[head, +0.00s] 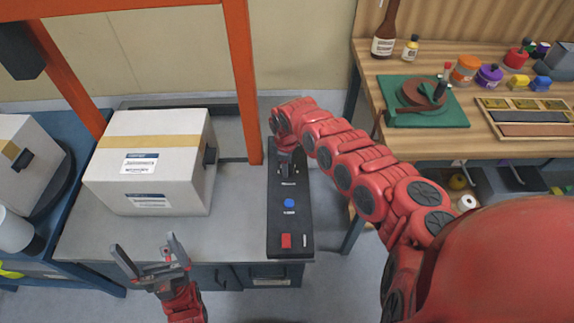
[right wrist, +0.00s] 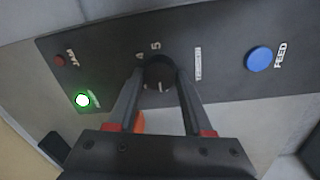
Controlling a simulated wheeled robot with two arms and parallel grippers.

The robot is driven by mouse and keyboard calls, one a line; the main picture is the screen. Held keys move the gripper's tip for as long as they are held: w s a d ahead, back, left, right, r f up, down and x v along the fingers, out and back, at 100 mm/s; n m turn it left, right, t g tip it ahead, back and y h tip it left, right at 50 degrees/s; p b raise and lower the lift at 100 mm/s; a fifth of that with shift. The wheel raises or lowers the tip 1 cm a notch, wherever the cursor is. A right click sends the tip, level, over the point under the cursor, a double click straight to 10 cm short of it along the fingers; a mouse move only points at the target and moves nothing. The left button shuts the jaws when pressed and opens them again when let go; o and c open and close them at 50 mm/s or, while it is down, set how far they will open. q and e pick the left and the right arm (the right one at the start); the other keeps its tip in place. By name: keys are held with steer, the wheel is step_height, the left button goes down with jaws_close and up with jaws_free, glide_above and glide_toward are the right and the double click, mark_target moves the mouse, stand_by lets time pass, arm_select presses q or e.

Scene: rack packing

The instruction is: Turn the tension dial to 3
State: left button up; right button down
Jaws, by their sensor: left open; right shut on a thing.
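The tension dial (right wrist: 158,70) is a dark round knob on the black control panel (right wrist: 222,88), with the digits 4 and 5 visible beside it. My right gripper (right wrist: 158,78) is shut on the dial, one finger on each side. Its pointer setting cannot be read, and the fingers cover part of the scale. In the head view my right gripper (head: 286,158) is over the far part of the panel (head: 279,222) and hides the dial. My left gripper (head: 148,246) is open and empty in front of the white box.
A blue FEED button (right wrist: 259,59), a green lit lamp (right wrist: 82,100) and a dark red JAM lamp (right wrist: 59,61) are on the panel. A red button (head: 286,240) is at its near end. A taped white box (head: 150,172) stands left, beside an orange frame post (head: 241,80).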

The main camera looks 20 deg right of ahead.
steer(key=m+p, duration=0.1)
steer(key=m, duration=0.1)
steer(key=shift+w+r+m, duration=0.1)
steer(key=shift+m, duration=0.3)
steer(key=m+p, duration=0.1)
steer(key=m, duration=0.1)
steer(key=shift+m, duration=0.4)
steer(key=m, duration=0.2)
steer(key=shift+w+m, duration=0.1)
steer(key=shift+m, duration=1.2)
steer(key=shift+w+d+f+m+g+b, duration=0.1)
steer(key=shift+f+m+g+b, duration=0.15)
steer(key=shift+m+b, duration=0.45)
steer(key=m+b, duration=0.1)
steer(key=m, duration=0.1)
steer(key=shift+m, duration=0.4)
steer(key=shift+d+r+m+b, duration=0.1)
steer(key=shift+m+b, duration=1.1)
steer(key=shift+m, duration=0.1)
steer(key=shift+g, duration=0.25)
